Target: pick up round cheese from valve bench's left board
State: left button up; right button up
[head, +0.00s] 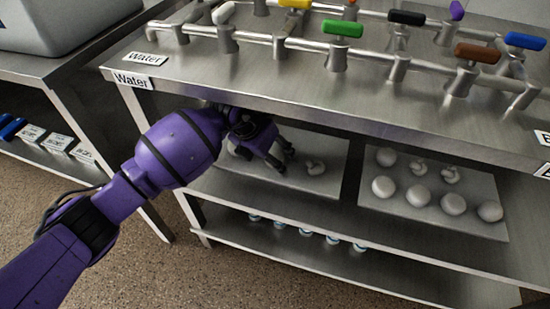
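The valve bench's left board (328,185) lies on the shelf under the bench top. My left gripper (285,160) reaches in over this board, its dark fingers apart with nothing visible between them. My arm hides much of the board's left part. My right gripper is not in view.
A right board (480,228) holds several white balls (418,196) and mushroom-shaped pieces. The bench top (300,90) with coloured valve handles overhangs the shelf. Several small blue-and-white items (305,232) stand on the lower shelf. Another table (40,65) stands at left.

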pick_arm(q)
jog(key=c, duration=1.1)
jog(key=shift+f, duration=0.1)
jog(key=shift+c, duration=0.5)
jog(key=shift+a, duration=0.1)
